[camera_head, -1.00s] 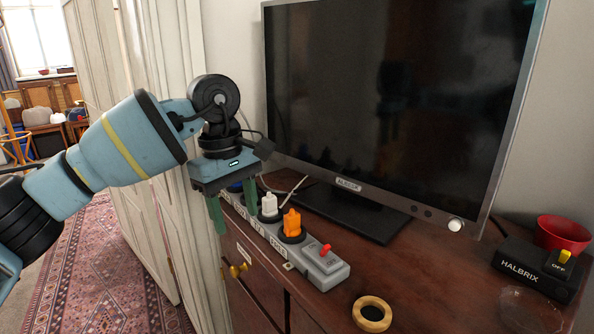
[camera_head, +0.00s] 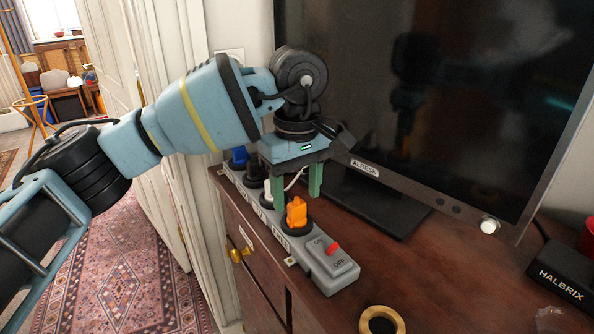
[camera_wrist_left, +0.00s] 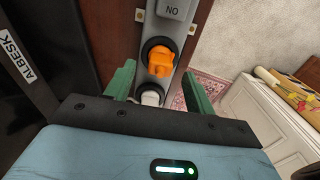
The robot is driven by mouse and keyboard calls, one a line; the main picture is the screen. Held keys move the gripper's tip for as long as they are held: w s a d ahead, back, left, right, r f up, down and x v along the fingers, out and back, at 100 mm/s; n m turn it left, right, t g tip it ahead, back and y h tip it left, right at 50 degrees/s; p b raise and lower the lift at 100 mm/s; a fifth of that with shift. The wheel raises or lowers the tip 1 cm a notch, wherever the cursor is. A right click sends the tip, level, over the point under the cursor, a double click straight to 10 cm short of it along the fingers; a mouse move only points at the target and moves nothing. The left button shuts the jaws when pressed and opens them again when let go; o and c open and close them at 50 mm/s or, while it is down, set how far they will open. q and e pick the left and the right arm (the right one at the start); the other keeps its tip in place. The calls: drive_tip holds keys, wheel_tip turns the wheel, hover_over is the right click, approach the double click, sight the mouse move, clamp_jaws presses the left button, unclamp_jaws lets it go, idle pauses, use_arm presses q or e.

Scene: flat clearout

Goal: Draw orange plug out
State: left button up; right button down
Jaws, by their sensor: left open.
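The orange plug (camera_head: 297,213) sits in a socket of the grey power strip (camera_head: 332,270) on the dresser top. It also shows in the left wrist view (camera_wrist_left: 160,60), just beyond the fingertips. My left gripper (camera_head: 296,190) is open, pointing down, with its green fingers above the strip close to the orange plug. In the left wrist view the fingers (camera_wrist_left: 160,82) stand either side of the strip, with a white plug (camera_wrist_left: 150,97) between them. The white plug is mostly hidden by the gripper in the head view. My right gripper is out of view.
A blue plug (camera_head: 239,156) and a black plug (camera_head: 256,174) sit farther along the strip. A red switch (camera_head: 333,249) is at its near end. The monitor (camera_head: 420,110) stands close behind my gripper. A wooden ring (camera_head: 382,321) lies at the front.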

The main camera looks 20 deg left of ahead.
sight(297, 203)
use_arm(q)
drive_tip(key=shift+f, duration=1.8)
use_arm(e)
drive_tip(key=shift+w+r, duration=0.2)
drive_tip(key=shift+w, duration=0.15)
use_arm(q)
drive_tip(key=shift+c, duration=0.2)
